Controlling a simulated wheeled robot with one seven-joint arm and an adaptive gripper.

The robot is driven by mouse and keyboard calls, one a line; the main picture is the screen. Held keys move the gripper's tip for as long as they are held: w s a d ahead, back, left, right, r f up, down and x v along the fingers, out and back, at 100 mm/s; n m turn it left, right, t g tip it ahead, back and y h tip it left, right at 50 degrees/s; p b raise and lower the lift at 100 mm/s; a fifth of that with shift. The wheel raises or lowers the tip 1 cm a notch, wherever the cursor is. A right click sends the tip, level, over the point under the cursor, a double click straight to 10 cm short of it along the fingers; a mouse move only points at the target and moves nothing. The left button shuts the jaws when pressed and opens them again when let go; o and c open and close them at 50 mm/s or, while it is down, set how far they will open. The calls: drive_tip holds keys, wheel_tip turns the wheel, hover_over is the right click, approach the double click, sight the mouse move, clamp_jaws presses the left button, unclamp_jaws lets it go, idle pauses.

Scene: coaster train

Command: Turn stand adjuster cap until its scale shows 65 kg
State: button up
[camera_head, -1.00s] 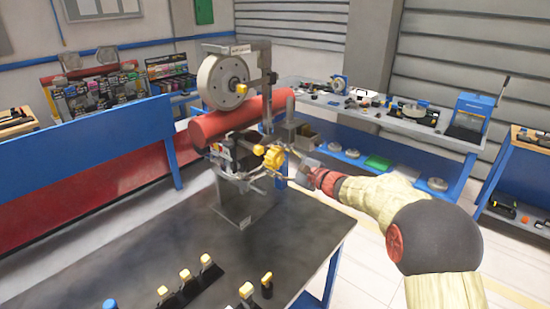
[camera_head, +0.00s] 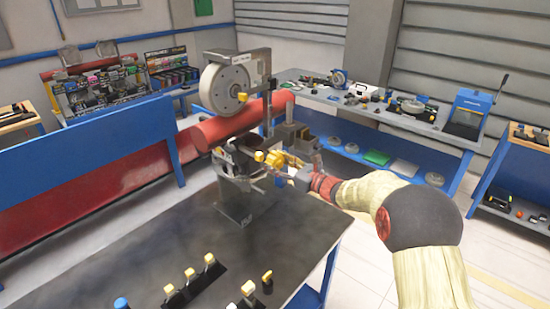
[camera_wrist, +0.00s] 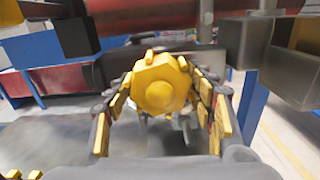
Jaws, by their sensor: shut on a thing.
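The yellow hexagonal adjuster cap (camera_wrist: 160,88) faces the wrist camera, in the middle of that view. It also shows in the head view as a yellow part (camera_head: 274,158) on the stand (camera_head: 237,200). My gripper (camera_wrist: 164,108) has its yellow-padded fingers on both sides of the cap and is shut on it. In the head view my gripper (camera_head: 278,170) reaches the stand from the right. The kg scale cannot be read in either view.
A large wheel (camera_head: 224,88) and a red tube (camera_head: 240,124) sit above the cap. Several yellow-topped tools (camera_head: 190,275) stand on the front of the dark table (camera_head: 110,245). A workbench (camera_head: 400,118) stands behind on the right.

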drive_tip(key=shift+f+m+p, duration=0.15)
drive_tip(key=shift+m+p, duration=0.55)
drive_tip(key=shift+m, duration=0.4)
drive_tip(key=o, duration=1.2)
drive_tip(key=shift+c, duration=0.2)
drive_tip(key=v, duration=1.2)
